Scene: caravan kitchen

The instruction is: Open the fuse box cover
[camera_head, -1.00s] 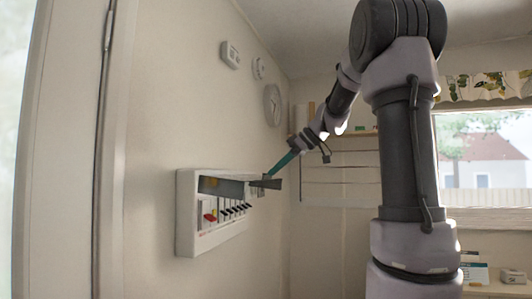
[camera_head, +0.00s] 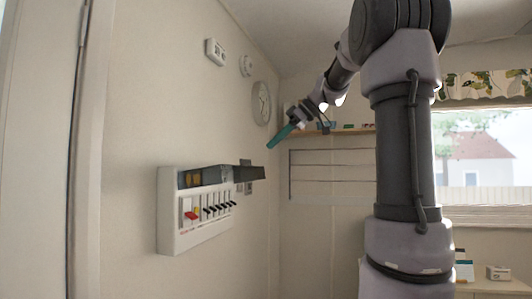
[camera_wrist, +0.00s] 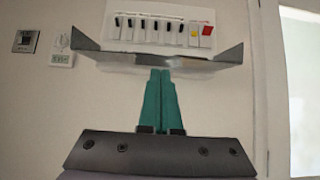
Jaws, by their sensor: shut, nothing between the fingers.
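The white fuse box (camera_head: 164,215) is fixed to the wall at left in the head view, with a red switch (camera_head: 189,208) and several black switches (camera_head: 217,210) exposed. Its dark cover (camera_head: 222,177) is raised and sticks out from the top of the box. In the wrist view the cover (camera_wrist: 185,62) spans the picture in front of the fuse box (camera_wrist: 160,27). My gripper (camera_head: 270,146) with teal fingers is shut and empty, above and to the right of the cover in the head view. In the wrist view its fingertips (camera_wrist: 161,72) overlap the cover's edge; contact cannot be told.
A thermostat (camera_head: 215,52), a small round device (camera_head: 246,65) and a clock (camera_head: 262,103) are on the wall above. A shelf (camera_head: 345,132) and a window (camera_head: 480,160) are at the back. A door frame (camera_head: 85,150) stands at left.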

